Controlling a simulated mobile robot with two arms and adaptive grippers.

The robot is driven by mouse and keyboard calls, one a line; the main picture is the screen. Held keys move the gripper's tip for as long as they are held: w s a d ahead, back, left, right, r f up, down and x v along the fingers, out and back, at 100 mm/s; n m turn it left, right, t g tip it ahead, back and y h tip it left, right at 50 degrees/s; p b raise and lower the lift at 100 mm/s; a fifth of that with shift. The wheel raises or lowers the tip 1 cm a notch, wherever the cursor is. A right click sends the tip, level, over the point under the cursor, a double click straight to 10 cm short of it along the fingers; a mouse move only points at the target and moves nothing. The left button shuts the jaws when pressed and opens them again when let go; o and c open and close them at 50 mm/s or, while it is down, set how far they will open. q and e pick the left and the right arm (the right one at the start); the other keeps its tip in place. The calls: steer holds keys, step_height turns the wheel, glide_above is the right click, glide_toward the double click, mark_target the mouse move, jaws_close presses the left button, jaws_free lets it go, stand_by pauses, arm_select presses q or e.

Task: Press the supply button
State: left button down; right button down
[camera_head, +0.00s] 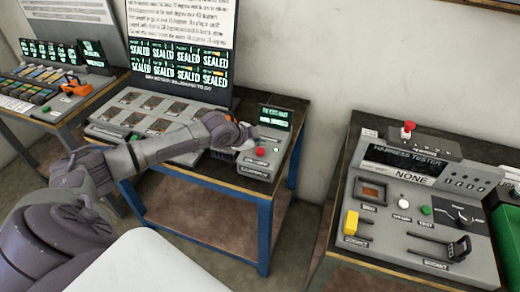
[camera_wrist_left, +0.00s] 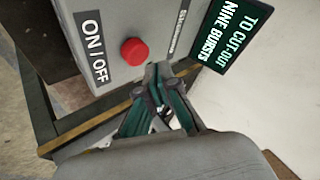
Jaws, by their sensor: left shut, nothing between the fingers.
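A grey control box (camera_head: 252,165) with a small lit screen (camera_head: 275,118) stands on the right end of the blue-legged table. A red round button (camera_head: 261,152) sits on it; in the left wrist view the red button (camera_wrist_left: 133,51) is beside an ON/OFF label (camera_wrist_left: 94,48). No label I can read says supply. My left gripper (camera_head: 245,146) is shut and empty, at the box just left of the red button. In the left wrist view its fingertips (camera_wrist_left: 159,72) are close to the button, apart from it in the picture; contact with the box is unclear. My right gripper is not in view.
A board with several SEALED readouts (camera_head: 180,60) stands behind a grey tray unit (camera_head: 105,128) on the same table. A harness tester (camera_head: 420,200) with its own red knob is on the right table. A gap of floor separates the tables.

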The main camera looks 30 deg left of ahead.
mark_target(259, 151)
arm_select(q)
steer(key=shift+f, duration=0.1)
stand_by(0.5)
steer(key=shift+f, duration=0.35)
steer(key=shift+f+b, duration=0.3)
steer(key=shift+f, duration=0.3)
stand_by(0.6)
steer(key=shift+r, duration=0.1)
steer(key=shift+r+p, duration=0.95)
steer(key=shift+p, duration=0.1)
steer(key=shift+r, duration=0.1)
step_height(259, 151, up, 6)
steer(key=p, duration=0.6)
